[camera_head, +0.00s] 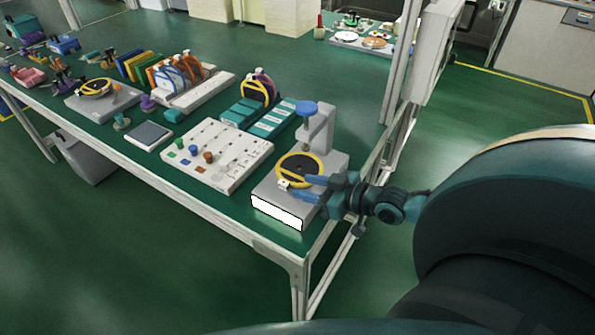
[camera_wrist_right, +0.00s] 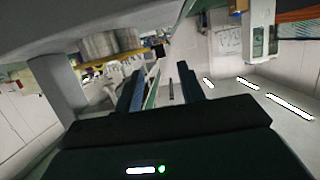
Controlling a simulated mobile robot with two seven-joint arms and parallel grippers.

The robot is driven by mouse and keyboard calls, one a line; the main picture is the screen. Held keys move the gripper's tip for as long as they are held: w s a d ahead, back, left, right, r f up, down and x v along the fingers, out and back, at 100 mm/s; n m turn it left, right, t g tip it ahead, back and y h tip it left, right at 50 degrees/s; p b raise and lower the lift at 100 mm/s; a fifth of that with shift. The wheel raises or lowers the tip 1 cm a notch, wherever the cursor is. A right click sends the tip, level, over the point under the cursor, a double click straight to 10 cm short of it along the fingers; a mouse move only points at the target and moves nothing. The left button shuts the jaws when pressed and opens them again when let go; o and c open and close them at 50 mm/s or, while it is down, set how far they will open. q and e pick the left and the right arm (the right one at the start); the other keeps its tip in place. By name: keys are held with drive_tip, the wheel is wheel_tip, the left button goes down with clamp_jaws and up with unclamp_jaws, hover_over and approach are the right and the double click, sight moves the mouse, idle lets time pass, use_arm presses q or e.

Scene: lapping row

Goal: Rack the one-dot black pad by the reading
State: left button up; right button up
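A black pad with a yellow rim (camera_head: 300,168) lies flat on the grey gauge stand (camera_head: 328,160), under its blue-topped post. A small light tab sticks out of the rim's front side. The pad's dots cannot be made out. The stand's front panel is plain white, with no legible reading. My right gripper (camera_head: 297,188) is at the pad's front right edge, its blue fingers apart near the tab. In the right wrist view the fingers (camera_wrist_right: 162,82) are spread with a clear gap, and the yellow rim (camera_wrist_right: 125,57) shows edge-on beyond them. My left gripper is out of view.
A pale board (camera_head: 226,172) with coloured pegs lies left of the stand. Behind it are a teal rack (camera_head: 240,113) with ringed pads and a white rack (camera_head: 208,92) with several pads. The table's front edge and a post on the right are close to my right arm.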

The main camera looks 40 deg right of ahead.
sight(286, 183)
drive_tip(key=shift+x, duration=2.5)
drive_tip(key=shift+a, duration=0.1)
drive_tip(key=shift+c, duration=0.2)
clamp_jaws()
